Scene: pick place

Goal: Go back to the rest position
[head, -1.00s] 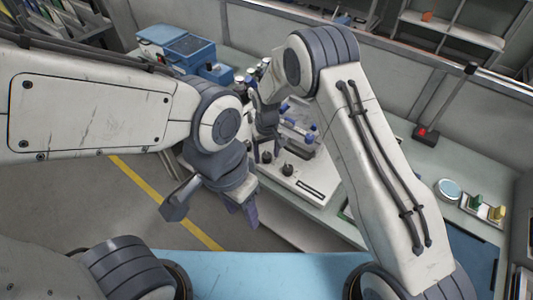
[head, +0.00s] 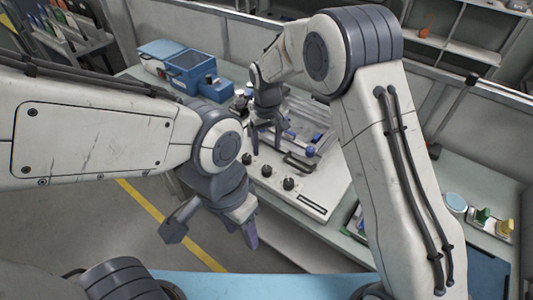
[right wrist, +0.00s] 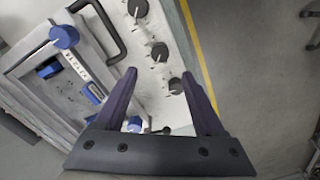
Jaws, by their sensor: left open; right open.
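My left gripper (head: 210,235) is open and empty, hanging over the grey floor in the lower left of the head view.
Blue boxes (head: 190,67) stand on the bench at the back left. A framed rack with blue-capped parts (right wrist: 65,37) lies beside the panel. The floor by the yellow line (head: 150,205) is clear.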

